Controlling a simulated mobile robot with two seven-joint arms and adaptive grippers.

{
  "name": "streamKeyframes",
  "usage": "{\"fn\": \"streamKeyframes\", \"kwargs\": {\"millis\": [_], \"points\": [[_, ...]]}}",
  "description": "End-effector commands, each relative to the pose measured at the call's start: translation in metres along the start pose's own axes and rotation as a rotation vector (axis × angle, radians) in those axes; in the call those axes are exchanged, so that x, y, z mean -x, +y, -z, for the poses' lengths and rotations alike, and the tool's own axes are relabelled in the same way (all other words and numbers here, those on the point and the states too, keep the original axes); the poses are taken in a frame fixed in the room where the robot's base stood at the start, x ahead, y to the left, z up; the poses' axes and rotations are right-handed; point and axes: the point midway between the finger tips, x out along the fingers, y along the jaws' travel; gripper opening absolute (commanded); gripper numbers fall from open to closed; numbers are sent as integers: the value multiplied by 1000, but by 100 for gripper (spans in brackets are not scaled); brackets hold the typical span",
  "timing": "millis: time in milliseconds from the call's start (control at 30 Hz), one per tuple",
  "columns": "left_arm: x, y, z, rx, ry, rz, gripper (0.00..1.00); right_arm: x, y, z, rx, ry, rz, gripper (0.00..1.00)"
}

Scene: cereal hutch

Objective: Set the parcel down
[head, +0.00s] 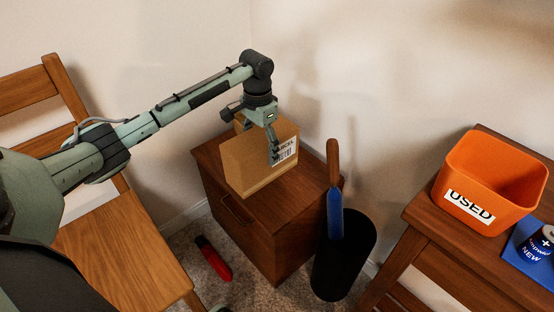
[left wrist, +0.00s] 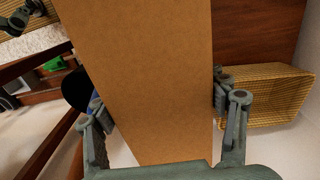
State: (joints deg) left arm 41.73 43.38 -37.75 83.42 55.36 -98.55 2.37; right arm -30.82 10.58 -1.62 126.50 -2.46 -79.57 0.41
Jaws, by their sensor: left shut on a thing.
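The parcel (head: 250,168) is a brown cardboard box with a white printed label, upright over the top of a small wooden cabinet (head: 313,182). My left gripper (head: 272,147) reaches down from above and is shut on the parcel. In the left wrist view the parcel (left wrist: 150,65) stands between the two fingers (left wrist: 158,100), one on each side. I cannot tell whether its underside touches the cabinet top. Dark jointed parts at the top left of the left wrist view look like my right gripper (left wrist: 22,14); its jaws are unclear.
A wicker basket (left wrist: 265,97) is close behind the parcel. A black bin (head: 343,262) with a blue, wooden-handled item (head: 335,205) stands right of the cabinet. An orange "USED" bin (head: 490,175) is on the right table. A chair (head: 125,250) is left; a red item (head: 213,260) lies on the floor.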

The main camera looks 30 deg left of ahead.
Motion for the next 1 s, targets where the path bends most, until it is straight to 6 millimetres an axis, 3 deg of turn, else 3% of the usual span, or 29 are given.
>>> {"fn": "streamKeyframes", "kwargs": {"millis": [100, 300, 467, 733, 1000], "points": [[-14, 6, 27, 0, 4, -1, 20, 7, 1, 0, 0, 5, -5, 97], [-28, 10, 50, 1, 3, 1, 20, 17, 3, 2, 0, 10, -10, 97], [-35, 11, 54, 0, 2, 1, 20, 19, 3, 1, 0, 8, -11, 97], [-69, 10, 53, 1, 1, 2, 20, 28, 5, 2, 0, 15, -16, 97], [-70, 10, 53, 0, 3, 2, 20, 34, 6, 4, -2, 21, -19, 97]]}}
